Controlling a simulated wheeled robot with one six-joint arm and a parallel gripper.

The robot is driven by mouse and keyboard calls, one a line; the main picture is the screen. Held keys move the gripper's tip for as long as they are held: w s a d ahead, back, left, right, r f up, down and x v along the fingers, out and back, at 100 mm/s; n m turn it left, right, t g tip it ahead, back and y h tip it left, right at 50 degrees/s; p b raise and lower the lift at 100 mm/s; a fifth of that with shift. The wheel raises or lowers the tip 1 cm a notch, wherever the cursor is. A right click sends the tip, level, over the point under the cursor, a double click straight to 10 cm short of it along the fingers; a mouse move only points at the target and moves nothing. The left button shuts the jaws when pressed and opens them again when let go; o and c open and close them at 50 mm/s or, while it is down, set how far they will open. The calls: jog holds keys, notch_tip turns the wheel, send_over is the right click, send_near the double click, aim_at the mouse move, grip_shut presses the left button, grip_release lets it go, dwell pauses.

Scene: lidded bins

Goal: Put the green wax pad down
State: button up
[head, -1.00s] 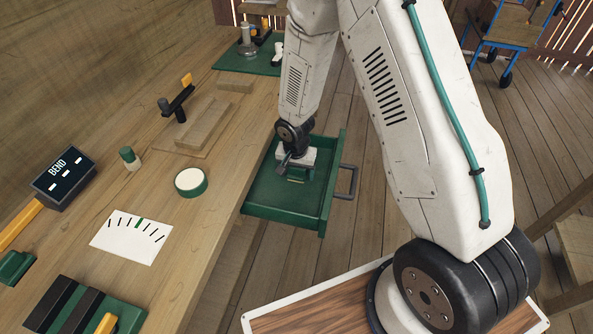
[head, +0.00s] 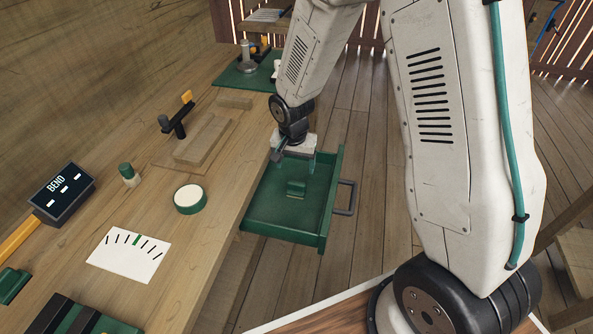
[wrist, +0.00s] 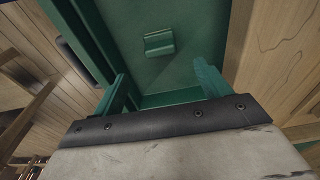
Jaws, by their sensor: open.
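The green wax pad (head: 296,188), a small green block, lies on the floor of the open green drawer (head: 262,207). In the wrist view the pad (wrist: 159,43) lies beyond the fingertips, with clear drawer floor around it. My gripper (head: 295,163) is above the drawer, pointing down, over its far part. Its two green fingers are spread apart with nothing between them, as the wrist view also shows (wrist: 161,73). The pad is apart from both fingers.
The wooden workbench (head: 222,125) runs along the left. On it are a round green tin (head: 190,199), a marked white card (head: 128,255), a BEND display box (head: 63,193) and a wooden block (head: 205,143). The drawer handle (head: 346,197) sticks out right over open floor.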

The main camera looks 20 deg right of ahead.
jog(key=s+d+r+n, duration=0.2)
jog(key=s+r, duration=0.4)
jog(key=r, duration=0.4)
jog(key=s+d+r+n, duration=0.1)
jog(key=s+d+r, duration=0.1)
jog(key=s+r, duration=0.6)
jog(key=s+r+n, duration=0.2)
jog(key=s+r, duration=0.3)
jog(key=s, duration=0.2)
jog(key=s+r+n, duration=0.2)
jog(key=s+r, duration=0.2)
jog(key=s, duration=0.4)
jog(key=shift+r+y, duration=0.35)
jog(key=shift+y, duration=0.05)
